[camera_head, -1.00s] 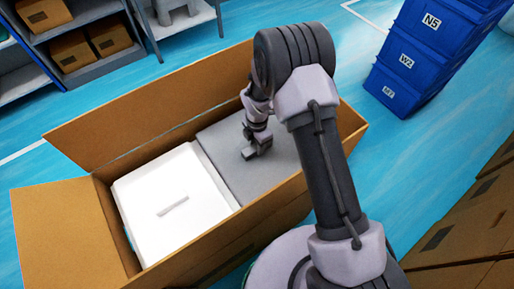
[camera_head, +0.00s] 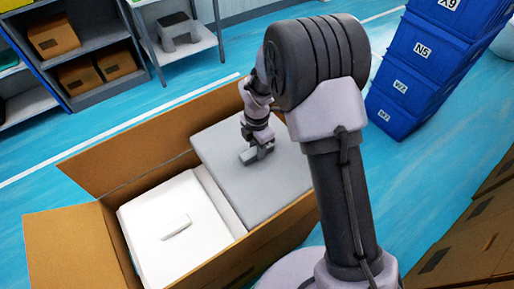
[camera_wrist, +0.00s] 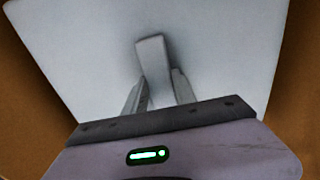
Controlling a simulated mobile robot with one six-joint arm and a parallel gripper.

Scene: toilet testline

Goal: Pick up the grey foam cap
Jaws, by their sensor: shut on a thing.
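The grey foam cap (camera_head: 220,160) is a flat square slab with a small raised handle, at the right end of a long open cardboard box (camera_head: 120,155). My gripper (camera_head: 258,155) is above the middle of the cap. In the wrist view my gripper (camera_wrist: 160,80) is shut on the cap's handle (camera_wrist: 152,52), with a finger on each side. The cap (camera_wrist: 75,50) fills most of that view, with brown cardboard around it. In the head view the cap sits high, covering part of the box's back rim. Its underside is hidden.
A white foam block (camera_head: 160,245) with its own small handle fills the left end of the box. Blue labelled crates (camera_head: 410,75) are stacked at the upper right. Shelves (camera_head: 90,50) stand at the back left. Brown boxes (camera_head: 465,240) stand at the right. Blue floor lies between.

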